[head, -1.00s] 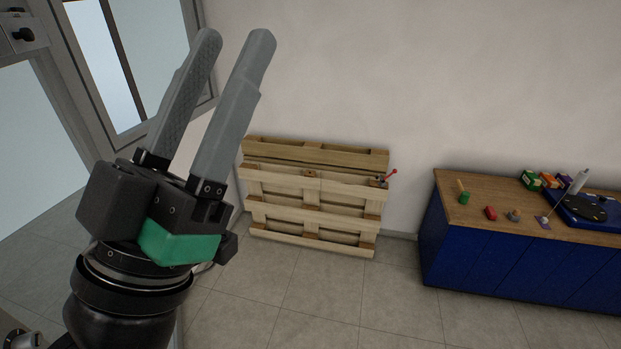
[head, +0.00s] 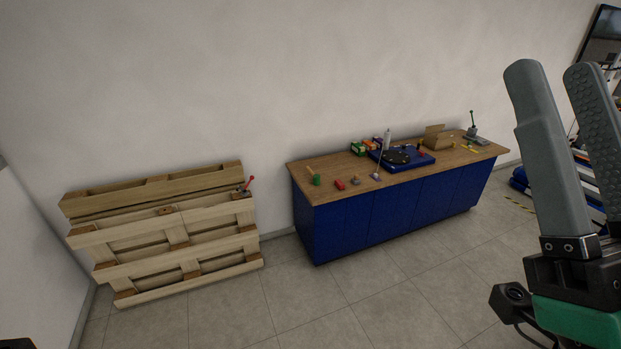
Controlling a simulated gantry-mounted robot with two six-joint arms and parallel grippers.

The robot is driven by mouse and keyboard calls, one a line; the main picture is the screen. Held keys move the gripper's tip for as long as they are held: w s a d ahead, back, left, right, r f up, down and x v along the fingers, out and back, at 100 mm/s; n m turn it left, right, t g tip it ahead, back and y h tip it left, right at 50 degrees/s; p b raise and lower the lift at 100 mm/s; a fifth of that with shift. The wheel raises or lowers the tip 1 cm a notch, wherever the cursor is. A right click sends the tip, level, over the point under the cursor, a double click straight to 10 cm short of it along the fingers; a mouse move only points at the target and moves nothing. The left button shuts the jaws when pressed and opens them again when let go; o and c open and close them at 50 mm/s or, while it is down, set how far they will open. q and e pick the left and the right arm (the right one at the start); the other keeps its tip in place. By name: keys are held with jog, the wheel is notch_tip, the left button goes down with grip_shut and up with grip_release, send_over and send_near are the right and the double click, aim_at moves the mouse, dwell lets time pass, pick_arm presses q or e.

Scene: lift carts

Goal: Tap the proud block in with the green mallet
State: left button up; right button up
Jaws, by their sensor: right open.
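A wooden pallet (head: 170,240) leans against the wall at left. Blocks show between its boards, one brownish block (head: 166,211) at the upper middle. I cannot tell which block stands proud. My right gripper (head: 553,70) is large and near at the right edge, open and empty, its grey fingers pointing up, far from mallet and pallet. My left gripper is not in view.
A red-handled clamp (head: 249,185) sits on the pallet's right side. The tiled floor (head: 390,290) in front is clear.

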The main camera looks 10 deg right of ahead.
dwell(0.4)
jog(key=o, duration=0.8)
jog(key=shift+h, duration=0.3)
